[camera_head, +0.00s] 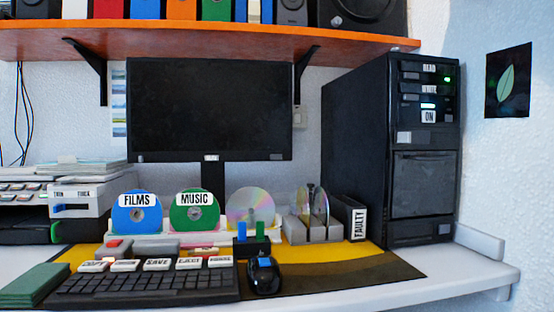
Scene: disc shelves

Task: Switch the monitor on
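The monitor (210,105) stands at the back of the desk below the shelf. Its screen is black. A small white label sits at the middle of its lower edge, above the dark stand (213,175); its writing is too small to read. I cannot make out a separate power button. My gripper is not in view.
A black computer tower (360,150) with a green light and an "ON" label stands right. Discs marked FILMS (136,212) and MUSIC (194,211), labelled keys (157,264), a keyboard (145,286) and a mouse (264,277) fill the front. An orange shelf (200,38) overhangs.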

